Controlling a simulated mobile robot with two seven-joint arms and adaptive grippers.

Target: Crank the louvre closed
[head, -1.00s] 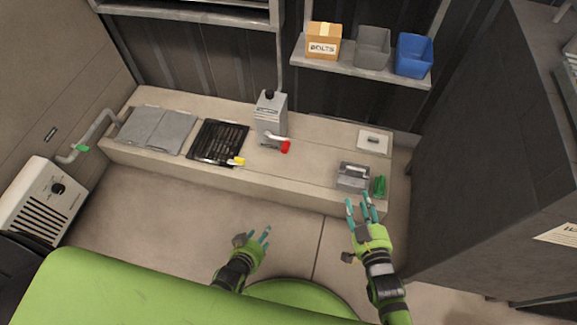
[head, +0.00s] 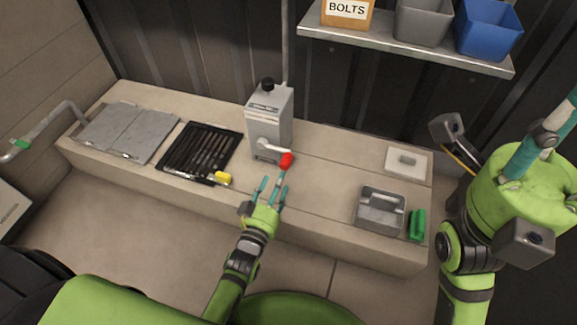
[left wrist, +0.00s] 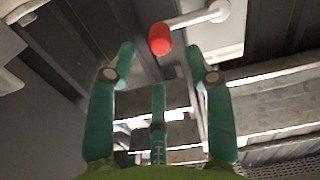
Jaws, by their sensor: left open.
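A grey crank box (head: 268,122) with a black knob on top stands on the bench. Its pale crank arm (head: 272,148) ends in a red handle (head: 287,160). The slatted dark louvre (head: 198,152), with a yellow tab (head: 222,178), lies left of the box; dark gaps show between its slats. My left gripper (head: 271,187) is open and empty, just in front of and below the red handle. In the left wrist view the red handle (left wrist: 160,38) shows beyond the spread fingers, seemingly untouched. My right gripper (head: 548,130) is raised at the right, partly cut off by the frame.
Grey hatch plates (head: 128,132) lie left of the louvre. A grey caddy (head: 381,210), a green object (head: 417,225) and a white plate (head: 408,162) are on the bench's right. A shelf (head: 400,50) with bins hangs above. The bench between handle and caddy is clear.

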